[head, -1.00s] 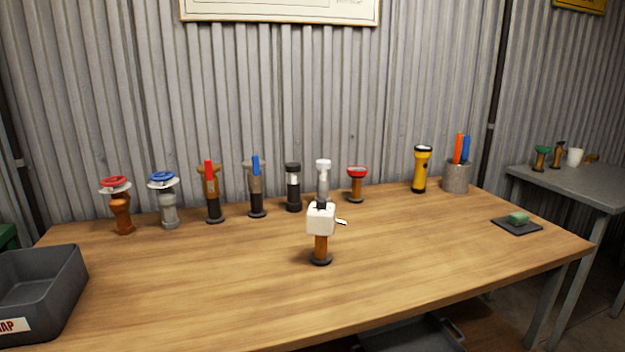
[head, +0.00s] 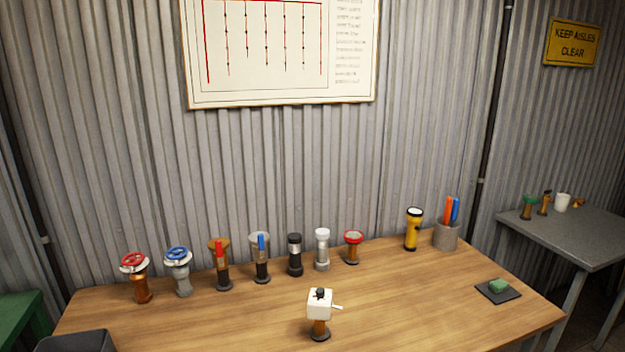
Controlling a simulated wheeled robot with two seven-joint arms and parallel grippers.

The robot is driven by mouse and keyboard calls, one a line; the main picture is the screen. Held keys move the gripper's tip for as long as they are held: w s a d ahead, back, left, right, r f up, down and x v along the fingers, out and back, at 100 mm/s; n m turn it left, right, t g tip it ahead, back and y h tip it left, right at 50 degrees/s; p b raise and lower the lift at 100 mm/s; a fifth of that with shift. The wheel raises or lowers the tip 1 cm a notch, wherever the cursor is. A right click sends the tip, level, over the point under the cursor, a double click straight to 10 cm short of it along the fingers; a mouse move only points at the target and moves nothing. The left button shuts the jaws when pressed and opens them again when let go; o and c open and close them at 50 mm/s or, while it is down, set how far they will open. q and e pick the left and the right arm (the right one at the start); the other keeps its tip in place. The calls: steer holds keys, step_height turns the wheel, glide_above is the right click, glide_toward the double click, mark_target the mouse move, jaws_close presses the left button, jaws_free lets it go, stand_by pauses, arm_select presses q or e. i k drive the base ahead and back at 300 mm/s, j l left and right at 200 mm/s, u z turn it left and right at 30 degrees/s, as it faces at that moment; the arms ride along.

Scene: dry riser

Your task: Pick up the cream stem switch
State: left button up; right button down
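The cream stem switch (head: 320,304) stands upright near the front middle of the wooden table (head: 420,297). It has a white box-shaped body with a small dark top, a small pale lever sticking out to the right, a brown stem and a dark round base. Nothing touches it. Neither of my grippers shows in the head view.
Behind the switch stands a row of several valves and fittings, from a red-wheeled one (head: 136,277) to a red-rimmed one (head: 353,246). A yellow flashlight (head: 413,229), a grey pen cup (head: 446,237) and a dark pad (head: 498,292) are right. A dark bin (head: 75,342) is front left.

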mark_target(318, 310)
steer(key=i+l, duration=0.15)
steer(key=l, duration=0.2)
steer(key=i+l, duration=0.2)
steer(key=i+l+u, duration=0.15)
steer(key=l+u, duration=0.25)
steer(key=i+l+u, duration=0.1)
steer(key=l+u, duration=0.75)
steer(key=u, duration=0.5)
